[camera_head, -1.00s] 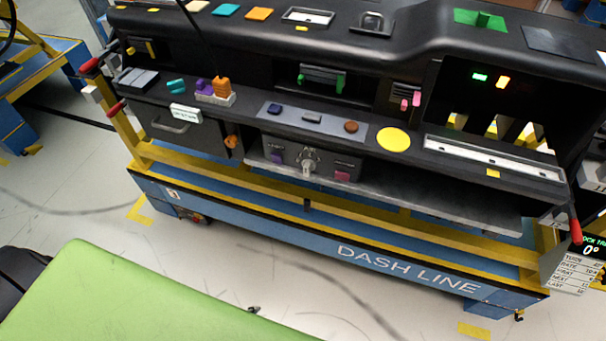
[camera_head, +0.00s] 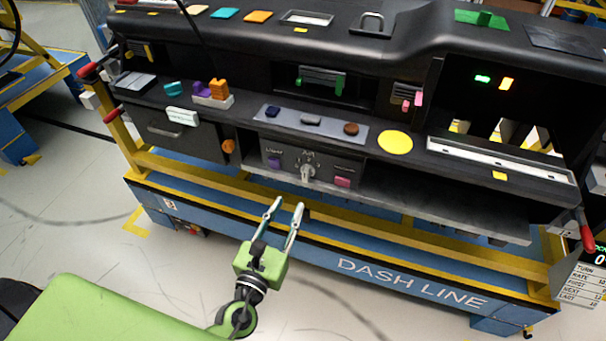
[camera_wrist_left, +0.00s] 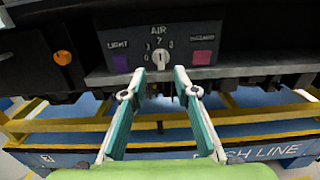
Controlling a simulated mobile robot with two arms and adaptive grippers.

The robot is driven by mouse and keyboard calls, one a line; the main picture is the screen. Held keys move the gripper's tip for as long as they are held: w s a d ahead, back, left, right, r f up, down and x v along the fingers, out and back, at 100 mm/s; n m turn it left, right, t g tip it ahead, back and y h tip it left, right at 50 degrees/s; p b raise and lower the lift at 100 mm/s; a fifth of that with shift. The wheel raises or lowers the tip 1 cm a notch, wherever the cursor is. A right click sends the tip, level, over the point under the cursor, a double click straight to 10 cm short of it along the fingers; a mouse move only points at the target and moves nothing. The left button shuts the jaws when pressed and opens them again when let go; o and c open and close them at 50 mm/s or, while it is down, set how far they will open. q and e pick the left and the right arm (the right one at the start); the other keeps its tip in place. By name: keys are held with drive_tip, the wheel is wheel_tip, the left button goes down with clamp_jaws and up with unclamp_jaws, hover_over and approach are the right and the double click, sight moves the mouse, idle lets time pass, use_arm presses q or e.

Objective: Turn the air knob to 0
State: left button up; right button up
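The air knob (camera_head: 307,171) is a small pale knob on the grey control panel under the dashboard, below the label AIR. In the left wrist view the air knob (camera_wrist_left: 160,60) stands about upright, with small numbers around it. My left gripper (camera_head: 288,202) is open and empty, in front of and below the panel, apart from the knob. In the left wrist view its two fingers (camera_wrist_left: 158,78) point towards the panel, with the knob beyond and between their tips. My right gripper is not in view.
A purple LIGHT button (camera_wrist_left: 120,63) sits left of the knob and a pink button (camera_head: 342,182) right of it. An orange knob (camera_head: 228,146) is farther left. The grey ledge (camera_head: 430,205) and yellow rail (camera_head: 350,212) run along the panel's underside.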

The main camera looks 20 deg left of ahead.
sight(305, 173)
use_arm(q)
drive_tip(key=w, duration=0.4)
drive_tip(key=w+p, duration=0.1)
drive_tip(key=w, duration=0.7)
drive_tip(key=shift+d+p, duration=0.25)
drive_tip(key=shift+p, duration=0.15)
drive_tip(key=shift+s, duration=0.1)
clamp_jaws()
